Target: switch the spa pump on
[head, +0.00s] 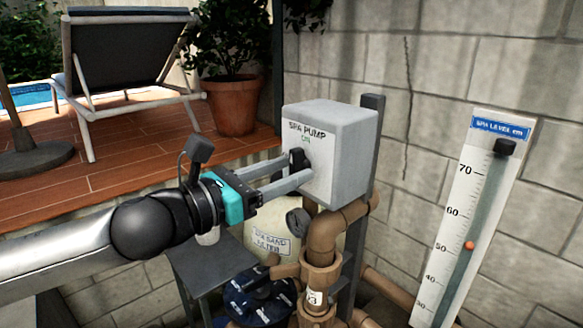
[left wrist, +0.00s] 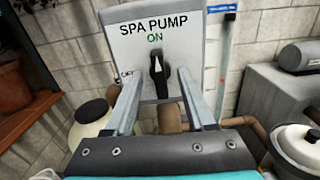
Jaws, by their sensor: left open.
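The grey spa pump switch box (head: 340,140) is fixed to a dark post in the middle of the head view, marked SPA PUMP and ON. Its black knob (left wrist: 158,76) stands nearly upright in the left wrist view, its upper end just below the green ON. OFF is printed to the knob's left. My left gripper (head: 291,171) is open, its two grey fingers reaching to the box's face, one on each side of the knob. In the left wrist view, gaps show between the knob and the fingers. My right gripper is in neither view.
Brown pipes (head: 321,258) and a pale sand filter (head: 273,218) stand below the box. A spa level gauge (head: 466,215) with a red marker is at the right. A block wall lies behind. A potted plant (head: 233,105) and a lounger (head: 122,50) stand on the deck.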

